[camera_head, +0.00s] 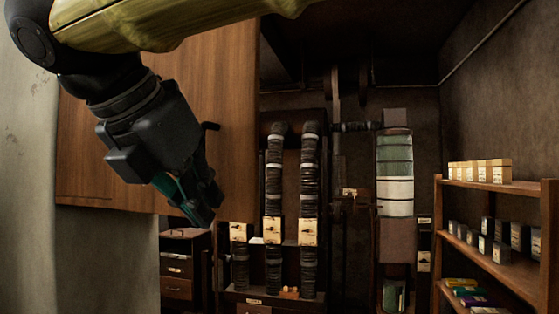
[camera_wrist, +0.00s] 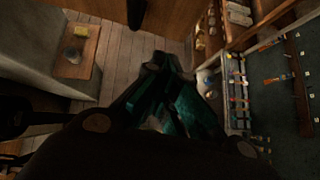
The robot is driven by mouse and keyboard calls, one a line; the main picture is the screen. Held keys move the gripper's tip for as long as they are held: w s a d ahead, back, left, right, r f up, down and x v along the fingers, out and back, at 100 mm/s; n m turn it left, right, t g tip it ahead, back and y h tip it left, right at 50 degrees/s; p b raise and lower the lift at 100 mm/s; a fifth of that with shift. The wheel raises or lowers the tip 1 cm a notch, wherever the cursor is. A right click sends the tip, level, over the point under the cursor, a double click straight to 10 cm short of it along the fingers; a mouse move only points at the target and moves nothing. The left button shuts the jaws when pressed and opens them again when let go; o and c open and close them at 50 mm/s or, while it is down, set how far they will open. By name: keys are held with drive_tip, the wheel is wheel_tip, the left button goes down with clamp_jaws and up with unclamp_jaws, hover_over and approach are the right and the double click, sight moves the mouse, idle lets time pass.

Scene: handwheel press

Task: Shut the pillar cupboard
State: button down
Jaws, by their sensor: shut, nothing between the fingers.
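The pillar cupboard's brown wooden door (camera_head: 228,75) fills the upper left of the head view, beside the grey pillar (camera_head: 28,210). A dark handle (camera_head: 211,126) sticks out near its right edge. My arm crosses in front and hides much of the wood, so how far the door stands open is hard to tell. My gripper (camera_head: 203,207) is shut and empty, pointing down in front of the door's lower edge, below the handle. No contact with the door can be made out. In the wrist view, the dark green fingers (camera_wrist: 175,97) are together above the floor.
Shelves (camera_head: 490,184) with small boxes stand at the right. Dark ribbed columns (camera_head: 272,180) and a low drawer cabinet (camera_head: 178,270) stand behind. The wrist view shows bare plank floor (camera_wrist: 125,60) and a dark tool board (camera_wrist: 275,90) at the right.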

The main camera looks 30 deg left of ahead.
sight(238, 222)
drive_tip(key=shift+w+a+f+p, duration=0.15)
drive_tip(key=shift+w+p, duration=0.4)
drive_tip(key=shift+w, duration=0.6)
drive_tip(key=shift+w+a+f+p, duration=0.1)
drive_tip(key=shift+w+p, duration=0.45)
drive_tip(key=shift+w, duration=0.6)
